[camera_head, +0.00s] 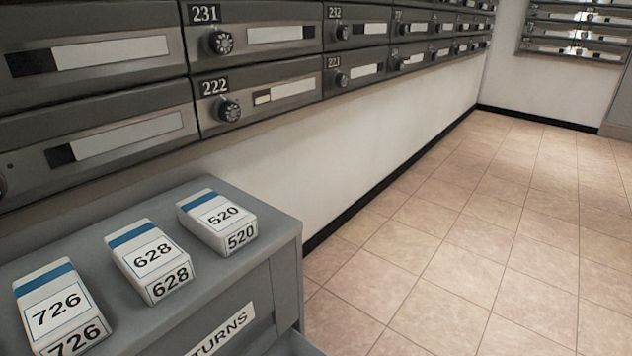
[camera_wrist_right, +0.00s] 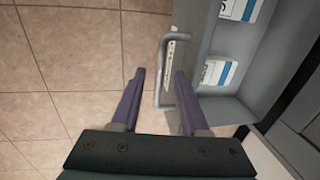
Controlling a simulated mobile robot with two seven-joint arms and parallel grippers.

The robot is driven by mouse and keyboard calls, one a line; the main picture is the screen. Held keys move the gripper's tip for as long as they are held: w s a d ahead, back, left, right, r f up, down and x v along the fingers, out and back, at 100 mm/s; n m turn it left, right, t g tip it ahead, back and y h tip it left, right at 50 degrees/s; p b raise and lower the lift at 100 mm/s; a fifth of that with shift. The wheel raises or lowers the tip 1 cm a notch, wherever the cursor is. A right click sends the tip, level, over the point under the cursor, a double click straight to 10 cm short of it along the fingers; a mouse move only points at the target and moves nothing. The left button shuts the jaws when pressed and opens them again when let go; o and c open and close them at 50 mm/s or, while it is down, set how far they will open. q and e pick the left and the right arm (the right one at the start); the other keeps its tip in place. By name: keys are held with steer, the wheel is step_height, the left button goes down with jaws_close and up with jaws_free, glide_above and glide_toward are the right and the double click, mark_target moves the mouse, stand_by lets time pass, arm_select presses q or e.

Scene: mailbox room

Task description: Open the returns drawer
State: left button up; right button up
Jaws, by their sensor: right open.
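The grey returns cabinet (camera_head: 283,285) stands at the lower left of the head view, with a "TURNS" part of its label (camera_head: 225,332) on its front. A grey edge of the drawer (camera_head: 292,346) juts out past the cabinet front at the bottom of the picture, so it looks at least partly out; how far is cut off. In the right wrist view the bar handle (camera_wrist_right: 160,82) stands off the grey front. My right gripper (camera_wrist_right: 159,74) is open, its purple fingers on either side of the handle; contact cannot be told. My left gripper is not in view.
White boxes marked 726 (camera_head: 52,308), 628 (camera_head: 152,262) and 520 (camera_head: 219,222) stand on the cabinet top. Rows of wall mailboxes (camera_head: 260,95) hang above and behind. The tiled floor (camera_head: 450,260) to the right is clear.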

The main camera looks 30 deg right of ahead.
step_height(320, 180, up, 8)
steer(key=s+p, duration=0.1)
steer(key=p, duration=0.5)
steer(key=shift+s+d, duration=0.2)
steer(key=shift+d, duration=0.1)
steer(key=shift+f, duration=0.1)
step_height(320, 180, up, 111)
steer(key=d+n+t+p, duration=0.1)
steer(key=n+p, duration=1.4)
steer(key=p, duration=7.1)
steer(key=shift+s+d+n+t+h, duration=0.2)
steer(key=shift+s+n+t+h, duration=0.1)
steer(key=shift+s+n, duration=0.1)
